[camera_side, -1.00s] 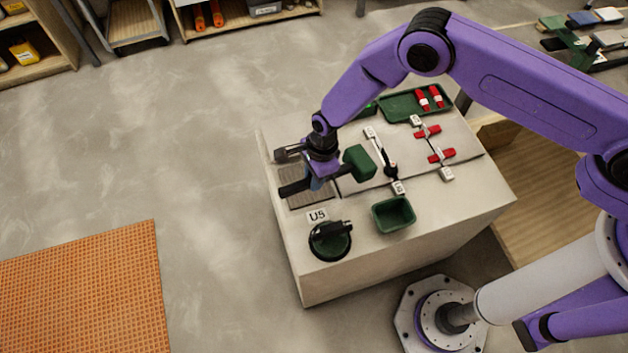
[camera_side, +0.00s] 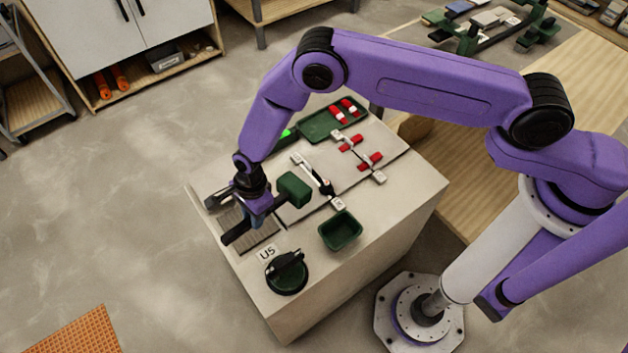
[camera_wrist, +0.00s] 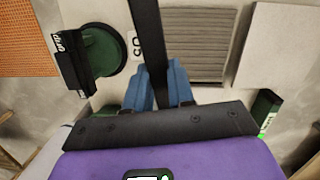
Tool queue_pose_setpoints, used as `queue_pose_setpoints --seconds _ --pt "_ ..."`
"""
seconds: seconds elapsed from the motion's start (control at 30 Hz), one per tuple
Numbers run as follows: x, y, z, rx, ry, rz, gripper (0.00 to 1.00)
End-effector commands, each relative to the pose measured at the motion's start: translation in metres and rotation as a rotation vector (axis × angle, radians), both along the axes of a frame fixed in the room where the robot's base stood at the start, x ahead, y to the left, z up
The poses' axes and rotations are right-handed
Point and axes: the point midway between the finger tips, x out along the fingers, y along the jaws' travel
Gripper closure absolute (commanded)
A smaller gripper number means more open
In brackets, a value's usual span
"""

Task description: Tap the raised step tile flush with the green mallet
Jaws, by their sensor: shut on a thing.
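My gripper (camera_side: 257,217) is shut on the dark handle of the green mallet (camera_side: 293,189), above the front-left part of the workbench top. In the wrist view the black handle (camera_wrist: 147,35) runs between my blue fingers (camera_wrist: 160,85); the mallet head is hidden there. In the side view the head is right of my gripper, over or near the pale tiles (camera_side: 345,175); I cannot tell whether it touches them. A ribbed grey panel (camera_wrist: 197,45) lies beside the handle. I cannot make out which tile is raised.
An open green bin (camera_side: 340,231) is at the near edge. Red clips (camera_side: 370,160) stand on the tiles, and a green tray (camera_side: 318,127) holds more. A bright green light (camera_side: 286,133) shows behind my arm.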

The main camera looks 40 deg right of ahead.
Motion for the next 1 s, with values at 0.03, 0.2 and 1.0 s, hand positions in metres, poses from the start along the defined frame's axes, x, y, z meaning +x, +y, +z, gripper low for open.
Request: queue_pose_setpoints --seconds 0.03,0.2,1.0 --pt "0.001 0.0 0.001 0.001 -0.001 0.0 1.0" --pt "0.023 0.004 0.017 0.01 -0.005 0.0 1.0" --pt "0.06 0.001 -0.013 0.0 -0.006 0.002 1.0"
